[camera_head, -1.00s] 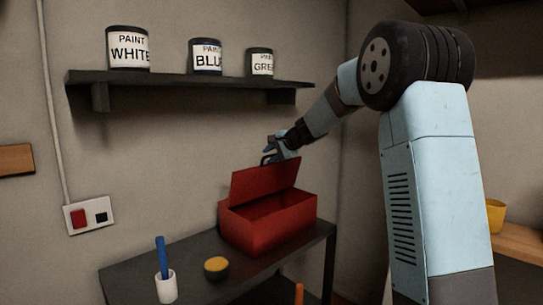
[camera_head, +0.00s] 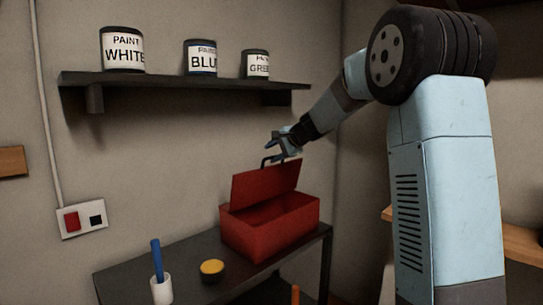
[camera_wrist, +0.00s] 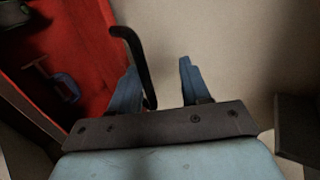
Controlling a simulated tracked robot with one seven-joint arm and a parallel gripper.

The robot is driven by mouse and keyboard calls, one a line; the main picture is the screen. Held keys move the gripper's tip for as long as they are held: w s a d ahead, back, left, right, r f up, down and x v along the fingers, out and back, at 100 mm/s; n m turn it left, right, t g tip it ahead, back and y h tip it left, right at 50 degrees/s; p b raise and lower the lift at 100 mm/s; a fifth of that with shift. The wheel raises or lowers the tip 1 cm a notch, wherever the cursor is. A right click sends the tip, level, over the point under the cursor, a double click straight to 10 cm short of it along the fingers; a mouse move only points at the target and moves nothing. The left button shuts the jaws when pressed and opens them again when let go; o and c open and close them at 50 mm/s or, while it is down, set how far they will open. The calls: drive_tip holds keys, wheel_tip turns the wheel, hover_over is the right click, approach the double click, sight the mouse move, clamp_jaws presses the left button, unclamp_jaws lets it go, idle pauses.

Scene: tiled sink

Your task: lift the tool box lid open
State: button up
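The red tool box (camera_head: 270,233) stands on the dark table, and its red lid (camera_head: 262,187) is raised, standing steeply tilted at the back with the inside showing. A black handle (camera_head: 270,161) sticks up from the lid's top edge. My gripper (camera_head: 279,143) is at the handle, above the lid. In the wrist view my gripper (camera_wrist: 158,85) has its two blue fingers apart. The black handle (camera_wrist: 134,57) runs close by the left finger, its lower end showing between the fingers, with a wide gap to the right finger. Whether it touches is unclear.
The dark table (camera_head: 190,270) also holds a white cup (camera_head: 161,290) with a blue stick and a yellow-topped round tin (camera_head: 212,269). Above is a wall shelf (camera_head: 180,82) with paint cans. A wooden surface (camera_head: 520,240) is at right. The wall is close behind the lid.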

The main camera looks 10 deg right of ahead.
drive_tip(key=shift+v, duration=2.4)
drive_tip(key=s+f+n+g+h, duration=0.15)
drive_tip(key=s+n, duration=0.45)
drive_tip(key=s, duration=1.8)
drive_tip(key=s+d+f+n+h, duration=0.1)
drive_tip(key=s+d+f, duration=0.1)
drive_tip(key=s, duration=0.5)
drive_tip(key=s+d+f+n+g+h, duration=0.1)
drive_tip(key=s+d+f+n+h, duration=0.1)
drive_tip(key=s, duration=0.5)
drive_tip(key=s+d+f+n+g+h, duration=0.1)
drive_tip(key=s+f+h, duration=0.1)
drive_tip(key=s+f, duration=0.2)
drive_tip(key=s, duration=0.3)
drive_tip(key=shift+d+f+n, duration=0.25)
drive_tip(key=shift+d+n, duration=0.15)
